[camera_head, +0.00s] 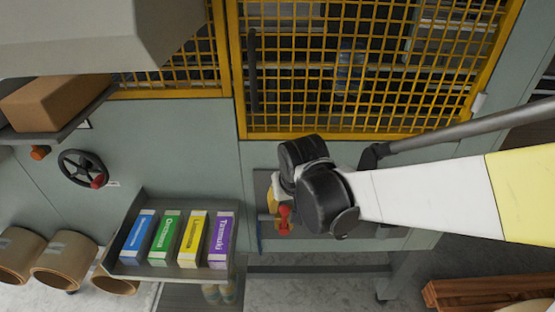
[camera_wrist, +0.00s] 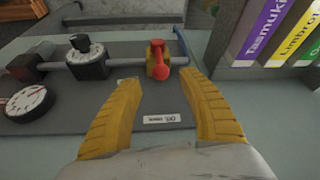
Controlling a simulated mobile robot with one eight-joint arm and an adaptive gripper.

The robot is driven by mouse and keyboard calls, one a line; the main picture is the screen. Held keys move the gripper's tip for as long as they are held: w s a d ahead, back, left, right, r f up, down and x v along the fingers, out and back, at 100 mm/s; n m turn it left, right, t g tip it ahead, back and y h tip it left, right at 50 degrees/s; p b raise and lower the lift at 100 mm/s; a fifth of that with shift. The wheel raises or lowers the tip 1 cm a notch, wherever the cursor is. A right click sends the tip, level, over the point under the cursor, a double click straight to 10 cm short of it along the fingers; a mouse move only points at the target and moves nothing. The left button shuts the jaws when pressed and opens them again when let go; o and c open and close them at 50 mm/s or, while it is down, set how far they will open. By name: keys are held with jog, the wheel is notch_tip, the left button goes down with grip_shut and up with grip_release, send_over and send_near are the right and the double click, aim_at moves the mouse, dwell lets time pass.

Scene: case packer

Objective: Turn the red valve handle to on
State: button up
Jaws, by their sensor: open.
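The red valve handle (camera_wrist: 160,72) sits on a yellow valve body (camera_wrist: 150,62) on a grey pipe in the wrist view. Its rounded end points toward my gripper. My gripper (camera_wrist: 159,82) is open, with one yellow finger on each side and the handle between and just beyond the tips. I cannot tell whether any finger touches it. A small white label (camera_wrist: 161,118) lies on the panel between the fingers, its text too small to read surely. In the head view the red handle (camera_head: 284,217) shows beside my dark wrist, which hides most of the gripper.
A round gauge (camera_wrist: 28,103) and a black-knobbed fitting (camera_wrist: 86,58) stand left of the valve. A blue lever (camera_wrist: 181,45) is just right of it. A shelf (camera_head: 165,272) of coloured boxes, a black handwheel (camera_head: 83,168) and yellow mesh guarding (camera_head: 242,95) are nearby.

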aim_at(285, 211)
jog(key=b+x, duration=0.3)
jog(key=x, duration=0.5)
jog(key=shift+w+f, duration=0.1)
jog(key=shift+f, duration=0.2)
jog(key=shift+c, duration=0.5)
grip_shut()
jog(key=shift+w, duration=0.1)
